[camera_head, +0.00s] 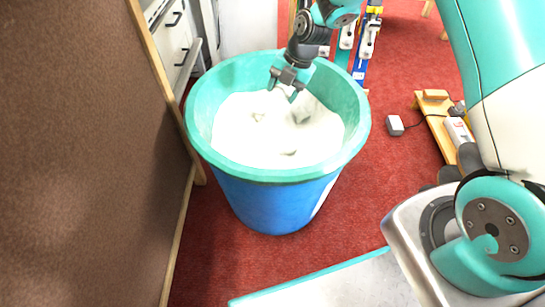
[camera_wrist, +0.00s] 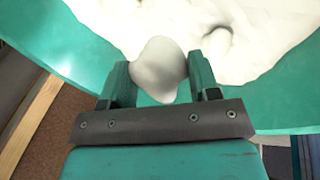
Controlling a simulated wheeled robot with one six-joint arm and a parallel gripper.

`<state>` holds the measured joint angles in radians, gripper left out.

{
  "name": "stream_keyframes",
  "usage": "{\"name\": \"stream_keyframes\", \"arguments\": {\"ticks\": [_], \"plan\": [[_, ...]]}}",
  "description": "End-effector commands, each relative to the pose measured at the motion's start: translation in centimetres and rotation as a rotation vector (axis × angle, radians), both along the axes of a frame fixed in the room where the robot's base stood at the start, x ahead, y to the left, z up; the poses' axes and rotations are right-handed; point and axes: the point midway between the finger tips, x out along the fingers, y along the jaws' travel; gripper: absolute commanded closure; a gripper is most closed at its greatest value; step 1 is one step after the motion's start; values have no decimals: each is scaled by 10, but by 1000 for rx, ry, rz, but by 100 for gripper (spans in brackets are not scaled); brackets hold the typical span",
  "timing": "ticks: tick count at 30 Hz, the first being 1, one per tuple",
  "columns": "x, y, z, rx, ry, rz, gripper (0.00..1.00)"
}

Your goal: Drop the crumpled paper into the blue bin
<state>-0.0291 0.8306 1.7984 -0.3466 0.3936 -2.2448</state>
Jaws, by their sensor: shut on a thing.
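The blue bin (camera_head: 270,205) stands on the red floor in the head view, with a teal rim and inner wall. A white crumpled mass fills much of its inside (camera_head: 250,135). My gripper (camera_head: 283,90) is over the far part of the bin's opening. In the wrist view my gripper (camera_wrist: 160,78) is shut on a pale, rounded piece of crumpled paper (camera_wrist: 158,66), held between its two teal fingers. The bin's teal inner wall (camera_wrist: 80,45) and the white contents show behind it. In the head view the held paper is hard to tell from the white contents.
A brown panel (camera_head: 85,150) with a wooden edge stands close to the bin's left side. A white drawer unit (camera_head: 175,35) is behind it at the upper left.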

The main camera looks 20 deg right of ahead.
Motion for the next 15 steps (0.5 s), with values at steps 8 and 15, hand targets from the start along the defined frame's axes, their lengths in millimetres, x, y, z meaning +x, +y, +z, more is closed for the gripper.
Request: {"name": "stream_keyframes", "arguments": {"ticks": [8, 15], "plan": [[0, 0, 0, 0, 0, 0, 14], [0, -1, 3, -1, 0, -1, 14]]}}
